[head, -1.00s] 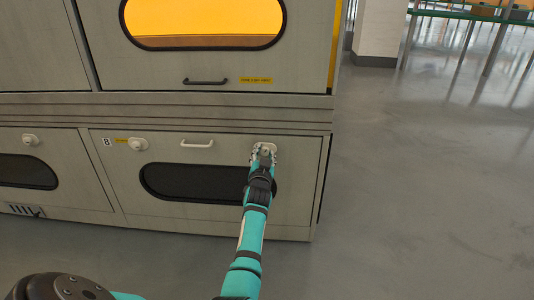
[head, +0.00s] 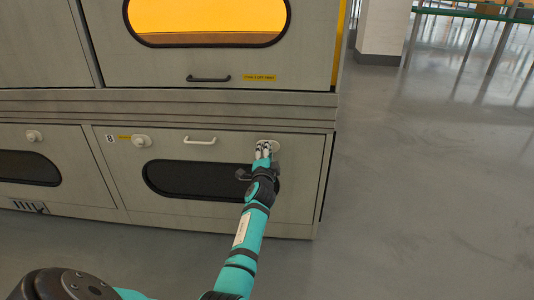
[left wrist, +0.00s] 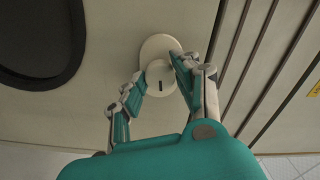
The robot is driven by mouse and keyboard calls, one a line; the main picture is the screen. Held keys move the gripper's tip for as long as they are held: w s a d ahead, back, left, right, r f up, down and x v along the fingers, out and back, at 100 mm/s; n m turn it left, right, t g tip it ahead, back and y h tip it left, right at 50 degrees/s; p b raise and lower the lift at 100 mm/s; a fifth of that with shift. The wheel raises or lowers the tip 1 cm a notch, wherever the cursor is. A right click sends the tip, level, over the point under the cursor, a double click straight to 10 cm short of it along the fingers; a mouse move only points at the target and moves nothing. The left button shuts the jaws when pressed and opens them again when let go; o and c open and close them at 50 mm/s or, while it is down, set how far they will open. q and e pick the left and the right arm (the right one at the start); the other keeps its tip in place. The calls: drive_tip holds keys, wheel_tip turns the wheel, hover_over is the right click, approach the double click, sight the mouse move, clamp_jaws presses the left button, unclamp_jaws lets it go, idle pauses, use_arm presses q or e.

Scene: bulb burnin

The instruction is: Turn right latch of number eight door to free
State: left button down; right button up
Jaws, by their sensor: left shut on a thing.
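The number eight door (head: 300,190) is the grey lower panel with the "8" label (head: 110,139) at its upper left. Its right latch (head: 276,146) is a white round knob on a white plate at the door's upper right, partly hidden by my gripper. My left gripper (head: 263,152) is at this latch, with its wrist rolled. In the left wrist view, the fingers of my left gripper (left wrist: 158,80) are shut on either side of the latch knob (left wrist: 160,72), which shows a short dark slot mark. My right gripper is not in view.
The door's left latch (head: 141,141) is a similar white knob. A white handle (head: 200,141) sits between the latches, above a dark oval window (head: 185,180). An upper door with a black handle (head: 208,78) is above. Open floor (head: 430,190) lies right.

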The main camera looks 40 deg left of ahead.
use_arm(q)
drive_tip(key=shift+m, duration=1)
drive_tip(key=c, duration=1)
unclamp_jaws()
drive_tip(key=shift+o, duration=0.2)
drive_tip(key=v, duration=1.2)
drive_tip(key=shift+d, duration=0.1)
